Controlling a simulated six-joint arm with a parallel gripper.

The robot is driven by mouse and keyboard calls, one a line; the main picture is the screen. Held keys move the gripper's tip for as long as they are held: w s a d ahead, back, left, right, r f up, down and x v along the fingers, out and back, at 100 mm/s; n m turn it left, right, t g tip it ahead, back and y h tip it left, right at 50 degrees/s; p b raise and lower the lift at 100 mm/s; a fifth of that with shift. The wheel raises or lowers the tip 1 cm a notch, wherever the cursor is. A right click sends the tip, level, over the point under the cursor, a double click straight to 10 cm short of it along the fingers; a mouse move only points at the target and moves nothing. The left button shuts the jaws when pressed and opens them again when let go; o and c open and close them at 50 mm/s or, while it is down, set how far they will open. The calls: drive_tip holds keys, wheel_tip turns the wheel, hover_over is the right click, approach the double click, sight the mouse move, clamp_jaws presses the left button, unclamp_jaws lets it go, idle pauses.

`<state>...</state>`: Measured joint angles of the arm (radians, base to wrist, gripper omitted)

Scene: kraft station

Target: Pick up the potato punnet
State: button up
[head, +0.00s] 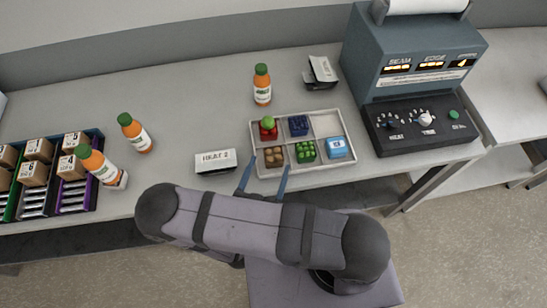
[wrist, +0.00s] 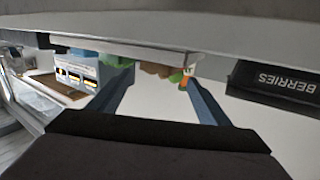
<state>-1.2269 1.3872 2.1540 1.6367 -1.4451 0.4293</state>
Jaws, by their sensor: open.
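The potato punnet (head: 274,157) holds brown potatoes and sits in the front-left compartment of a pale divided tray (head: 345,125). My gripper (head: 263,178) is open, its two blue fingers pointing at the tray's front-left corner, with nothing between them. In the head view the fingertips appear just short of the punnet, at the tray's front edge. In the wrist view (wrist: 160,76) the fingers frame brown lumps (wrist: 155,69) that look like the potatoes, beyond the fingertips. The punnet's lower part is hidden there.
The tray also holds a green punnet (head: 305,151), a light blue box (head: 337,147), a dark blue punnet (head: 298,126) and a red-and-green item (head: 268,130). Its back-right compartment is empty. A control console (head: 420,110) stands right.

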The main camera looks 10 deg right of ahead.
sight(272, 163)
drive_tip(key=shift+s+a+f+n+t+y, duration=0.25)
drive_tip(key=shift+s+f+n+t+y, duration=0.15)
drive_tip(key=shift+s+f+n+t, duration=0.2)
drive_tip(key=shift+x, duration=1.05)
drive_tip(key=shift+w+d+r, duration=0.1)
drive_tip(key=shift+d+x, duration=0.2)
drive_tip(key=shift+x, duration=2.2)
drive_tip(key=shift+r, duration=0.1)
drive_tip(key=c, duration=1)
